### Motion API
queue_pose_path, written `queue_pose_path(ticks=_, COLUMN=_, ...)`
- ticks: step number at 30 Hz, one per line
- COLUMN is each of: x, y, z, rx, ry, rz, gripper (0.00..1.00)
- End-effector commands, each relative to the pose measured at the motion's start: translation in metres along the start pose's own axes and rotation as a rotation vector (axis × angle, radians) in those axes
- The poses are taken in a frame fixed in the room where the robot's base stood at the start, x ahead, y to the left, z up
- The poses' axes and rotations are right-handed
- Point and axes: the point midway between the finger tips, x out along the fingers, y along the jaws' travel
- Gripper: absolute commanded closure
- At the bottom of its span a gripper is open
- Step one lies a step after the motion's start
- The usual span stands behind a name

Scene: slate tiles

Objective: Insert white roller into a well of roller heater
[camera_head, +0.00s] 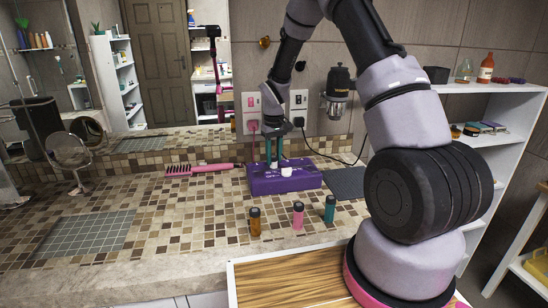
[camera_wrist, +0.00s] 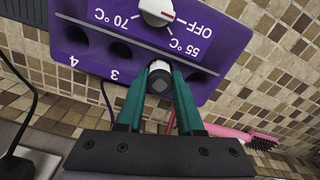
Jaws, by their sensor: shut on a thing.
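The purple roller heater (camera_head: 284,178) sits on the tiled counter. In the wrist view its face (camera_wrist: 225,38) shows a white knob (camera_wrist: 157,11), temperature marks and a row of dark round wells. The wells near the marks 4 (camera_wrist: 75,35) and 3 (camera_wrist: 120,50) look empty, as does the one at the right end (camera_wrist: 197,77). My gripper (camera_wrist: 160,92), with green fingers, is shut on the white roller (camera_wrist: 160,66), whose dark end faces the camera. The roller is over the row between two empty wells. Its far end is hidden, so I cannot tell how deep it sits. My gripper (camera_head: 272,160) is above the heater.
Plugs and a cord (camera_head: 330,155) are behind. Counter space at front left is clear.

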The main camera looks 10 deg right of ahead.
Motion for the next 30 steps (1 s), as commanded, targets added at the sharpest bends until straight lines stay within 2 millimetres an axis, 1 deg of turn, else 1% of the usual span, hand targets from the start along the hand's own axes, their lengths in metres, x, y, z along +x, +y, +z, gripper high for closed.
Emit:
queue_pose_path(ticks=5, x=0.003, y=0.0, z=0.0, rx=0.0, ry=-0.001, rz=0.0, gripper=1.0)
queue_pose_path(ticks=6, x=0.003, y=0.0, z=0.0, rx=0.0, ry=0.0, rz=0.0, gripper=0.49)
queue_pose_path(ticks=7, x=0.003, y=0.0, z=0.0, rx=0.0, ry=0.0, rz=0.0, gripper=0.37)
queue_pose_path(ticks=8, x=0.002, y=0.0, z=0.0, rx=0.0, ry=0.0, rz=0.0, gripper=0.34)
queue_pose_path(ticks=17, x=0.001, y=0.0, z=0.0, rx=0.0, ry=0.0, rz=0.0, gripper=0.34)
queue_pose_path(ticks=20, x=-0.005, y=0.0, z=-0.001, rx=0.001, ry=0.002, rz=0.0, gripper=0.34)
queue_pose_path(ticks=23, x=-0.02, y=0.001, z=-0.001, rx=0.002, ry=0.003, rz=0.0, gripper=0.34)
queue_pose_path(ticks=30, x=-0.072, y=0.001, z=-0.001, rx=0.001, ry=0.005, rz=0.001, gripper=0.34)
